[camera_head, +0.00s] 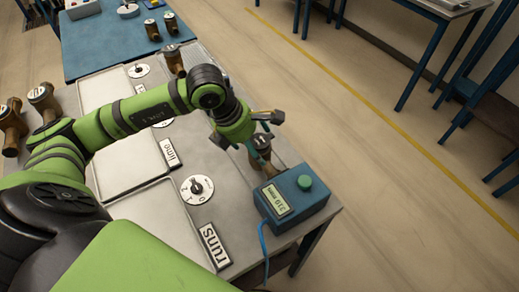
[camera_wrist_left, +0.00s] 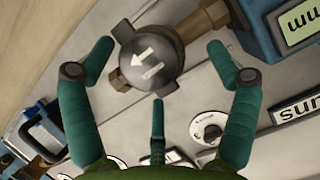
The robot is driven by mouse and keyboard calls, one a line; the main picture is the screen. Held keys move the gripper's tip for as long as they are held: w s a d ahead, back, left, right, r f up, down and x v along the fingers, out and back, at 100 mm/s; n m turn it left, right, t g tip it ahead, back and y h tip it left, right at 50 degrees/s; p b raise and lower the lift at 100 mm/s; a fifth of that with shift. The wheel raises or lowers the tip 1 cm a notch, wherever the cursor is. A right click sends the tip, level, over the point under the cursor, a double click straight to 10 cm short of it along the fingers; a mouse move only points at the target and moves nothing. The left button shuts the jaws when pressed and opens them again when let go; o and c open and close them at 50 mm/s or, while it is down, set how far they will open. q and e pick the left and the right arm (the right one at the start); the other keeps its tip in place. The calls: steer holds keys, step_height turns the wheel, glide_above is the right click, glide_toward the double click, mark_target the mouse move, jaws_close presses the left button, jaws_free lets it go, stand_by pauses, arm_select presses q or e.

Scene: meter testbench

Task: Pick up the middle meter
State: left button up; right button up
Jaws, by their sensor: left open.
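A brass meter with a dark round cap (camera_head: 262,141) sits in the bench's pipe line, beside the blue display box. In the left wrist view its cap (camera_wrist_left: 148,62) shows a white arrow, with brass pipe at its side. My left gripper (camera_head: 250,130) is at this meter. In the wrist view its teal fingers (camera_wrist_left: 160,66) are open, spread around the cap, with gaps visible between them and it. Another meter (camera_head: 173,60) stands farther back on the bench. I cannot tell which meter the task calls the middle one. My right gripper is not in view.
The blue display box (camera_head: 291,199) with a green button stands close to the meter.

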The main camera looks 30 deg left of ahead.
arm_select(q)
steer(key=shift+x, duration=1.55)
steer(key=shift+w, duration=0.15)
steer(key=shift+a, duration=0.1)
steer(key=c, duration=1.6)
steer(key=shift+r, duration=0.1)
steer(key=shift+c, duration=0.4)
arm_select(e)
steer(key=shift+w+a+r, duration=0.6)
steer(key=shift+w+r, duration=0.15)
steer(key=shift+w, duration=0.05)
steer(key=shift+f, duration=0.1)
